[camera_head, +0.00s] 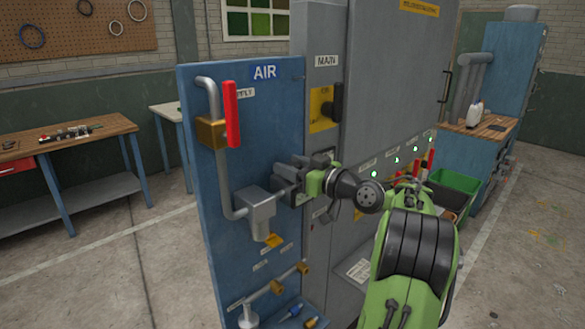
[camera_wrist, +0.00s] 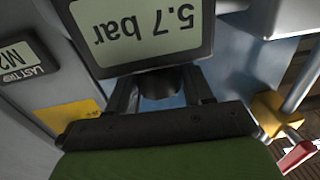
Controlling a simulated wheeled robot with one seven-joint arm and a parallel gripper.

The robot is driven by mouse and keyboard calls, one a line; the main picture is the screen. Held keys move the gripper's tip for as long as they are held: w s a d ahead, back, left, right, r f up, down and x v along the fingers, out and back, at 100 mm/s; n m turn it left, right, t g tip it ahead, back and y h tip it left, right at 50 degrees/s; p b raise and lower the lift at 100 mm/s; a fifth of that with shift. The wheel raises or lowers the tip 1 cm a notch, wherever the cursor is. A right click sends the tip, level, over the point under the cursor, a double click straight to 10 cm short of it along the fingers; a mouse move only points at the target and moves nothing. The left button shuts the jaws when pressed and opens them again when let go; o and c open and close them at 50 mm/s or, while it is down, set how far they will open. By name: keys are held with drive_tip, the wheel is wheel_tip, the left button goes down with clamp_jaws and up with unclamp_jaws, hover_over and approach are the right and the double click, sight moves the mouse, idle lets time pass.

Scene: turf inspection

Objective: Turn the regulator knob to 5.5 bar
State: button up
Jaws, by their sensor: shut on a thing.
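The regulator knob (camera_wrist: 160,84) is a dark round part below the display in the wrist view. My gripper (camera_wrist: 158,76) is shut on it, one finger on each side. The regulator's display (camera_wrist: 138,28) appears upside down and reads 5.7 bar. In the head view, my gripper (camera_head: 288,187) reaches from the right to the grey regulator body (camera_head: 256,207) on the blue AIR panel (camera_head: 277,110). The knob and the reading cannot be made out there.
A red-handled valve (camera_head: 232,115) is above the regulator on the grey pipe (camera_head: 222,172). Right of the panel stands a grey MAIN cabinet (camera_head: 385,85) with a black rotary switch (camera_head: 336,101). Brass fittings (camera_head: 277,287) are below. Open floor lies at the left.

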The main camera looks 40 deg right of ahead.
drive_tip(key=o, duration=0.9)
drive_tip(key=shift+o, duration=0.2)
drive_tip(key=s+d+b, duration=0.1)
drive_tip(key=s, duration=1.4)
drive_tip(key=shift+s+d, duration=0.35)
drive_tip(key=shift+d, duration=0.05)
